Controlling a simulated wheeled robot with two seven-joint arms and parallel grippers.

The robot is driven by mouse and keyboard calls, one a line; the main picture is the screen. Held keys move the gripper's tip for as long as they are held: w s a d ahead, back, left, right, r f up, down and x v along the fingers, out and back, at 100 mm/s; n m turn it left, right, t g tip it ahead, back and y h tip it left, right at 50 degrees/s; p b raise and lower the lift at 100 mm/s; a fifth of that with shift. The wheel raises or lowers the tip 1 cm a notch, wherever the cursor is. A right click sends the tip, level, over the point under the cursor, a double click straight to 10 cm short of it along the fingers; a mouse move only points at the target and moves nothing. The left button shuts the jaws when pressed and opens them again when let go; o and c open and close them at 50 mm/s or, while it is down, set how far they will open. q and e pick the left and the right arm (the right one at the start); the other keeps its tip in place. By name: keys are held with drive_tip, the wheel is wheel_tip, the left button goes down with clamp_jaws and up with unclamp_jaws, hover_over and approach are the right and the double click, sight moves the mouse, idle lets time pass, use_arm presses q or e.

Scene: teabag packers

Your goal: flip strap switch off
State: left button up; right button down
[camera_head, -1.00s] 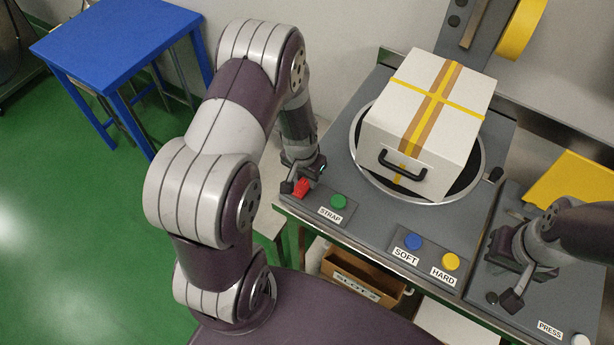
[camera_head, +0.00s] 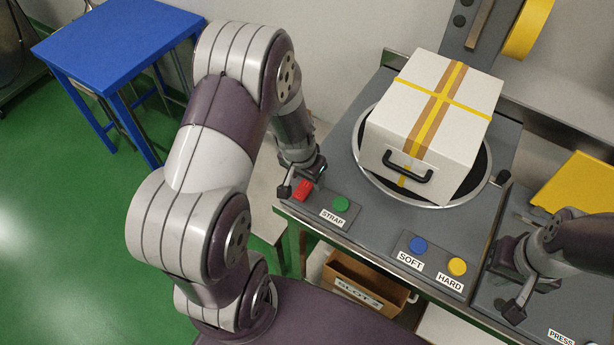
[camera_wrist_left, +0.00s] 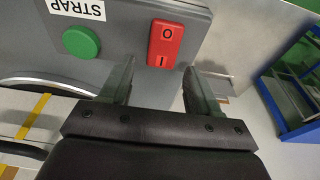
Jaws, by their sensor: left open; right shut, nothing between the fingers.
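The red strap switch (camera_head: 303,190) sits at the left end of the grey machine panel, beside a green button (camera_head: 340,203) and the STRAP label (camera_head: 332,217). In the left wrist view the red switch (camera_wrist_left: 165,44) is a rocker marked O and I. My left gripper (camera_head: 302,180) is open just above and behind the switch. In the left wrist view its two fingers (camera_wrist_left: 158,85) stand apart, with the switch just beyond their tips and nothing between them. My right gripper (camera_head: 517,293) is over the right panel, away from the switch.
A white box (camera_head: 425,125) with crossed yellow bands and a black handle sits on the round turntable (camera_head: 435,200). Blue (camera_head: 418,245) and yellow (camera_head: 457,266) buttons sit on the front panel. A SLOTS bin (camera_head: 385,303) is below. A blue table (camera_head: 115,38) stands at the left.

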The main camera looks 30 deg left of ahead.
sight(301, 193)
use_arm(q)
drive_tip(key=v, duration=1.1)
drive_tip(key=shift+r, duration=0.2)
drive_tip(key=s+d+g, duration=0.1)
drive_tip(key=s+d, duration=0.4)
drive_tip(key=s, duration=0.2)
drive_tip(key=shift+d+r+n, duration=0.3)
drive_tip(key=shift+d+r, duration=0.05)
drive_tip(key=shift+s, duration=0.1)
